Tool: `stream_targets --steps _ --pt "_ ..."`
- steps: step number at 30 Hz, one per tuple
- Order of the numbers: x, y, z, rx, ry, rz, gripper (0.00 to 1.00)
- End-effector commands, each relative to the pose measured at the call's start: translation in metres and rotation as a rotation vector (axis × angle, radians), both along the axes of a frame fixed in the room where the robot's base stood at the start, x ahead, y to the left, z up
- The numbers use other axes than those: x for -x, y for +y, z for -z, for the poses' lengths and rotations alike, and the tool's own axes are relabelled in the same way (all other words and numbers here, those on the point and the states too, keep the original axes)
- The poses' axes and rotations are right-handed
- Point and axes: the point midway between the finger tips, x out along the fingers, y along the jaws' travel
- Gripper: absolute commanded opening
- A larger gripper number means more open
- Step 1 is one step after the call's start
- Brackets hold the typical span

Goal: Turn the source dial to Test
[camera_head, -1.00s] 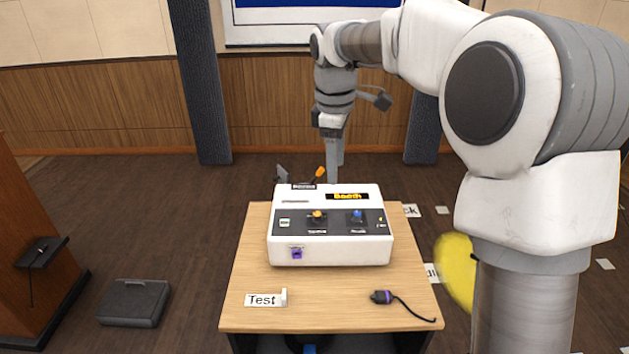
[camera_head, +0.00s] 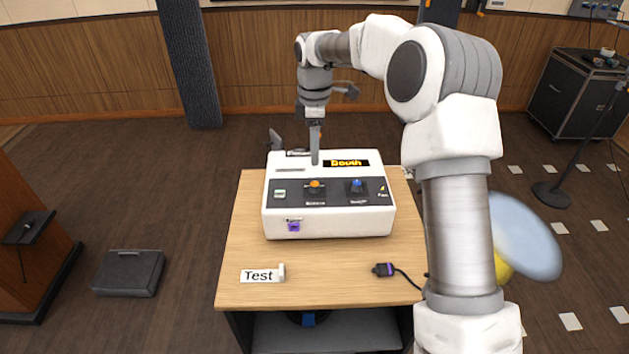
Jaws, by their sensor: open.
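A white console (camera_head: 280,225) sits on the wooden table, with a dark sloped panel. An orange-topped dial (camera_head: 315,185) is left of centre on the panel and a blue-topped dial (camera_head: 357,186) is to its right. The small print under each is too blurred to read surely. A lit display (camera_head: 346,163) on top reads "Booth". My gripper (camera_head: 315,162) points down over the console top, just behind the orange dial in the picture and seemingly apart from it. It is open and holds nothing; its fingers overlap edge-on.
A "Test" card (camera_head: 258,276) in a white holder stands at the table's front left. A purple-banded plug with a cable (camera_head: 384,269) lies front right. A purple part (camera_head: 294,226) is on the console front. A blurred pale-blue disc (camera_head: 524,235) is right of my arm.

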Motion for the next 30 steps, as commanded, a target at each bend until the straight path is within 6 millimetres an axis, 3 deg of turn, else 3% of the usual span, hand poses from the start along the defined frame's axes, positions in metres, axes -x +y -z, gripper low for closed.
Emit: stream_targets --steps 6,15,27,30 --pt "0.001 -0.001 0.050 0.001 0.004 0.001 0.60" --pt "0.001 0.000 0.095 0.001 0.002 0.001 0.60" --pt "0.000 0.000 0.103 0.001 -0.001 0.001 0.60" --pt "0.000 0.000 0.103 0.001 -0.001 0.001 0.46"
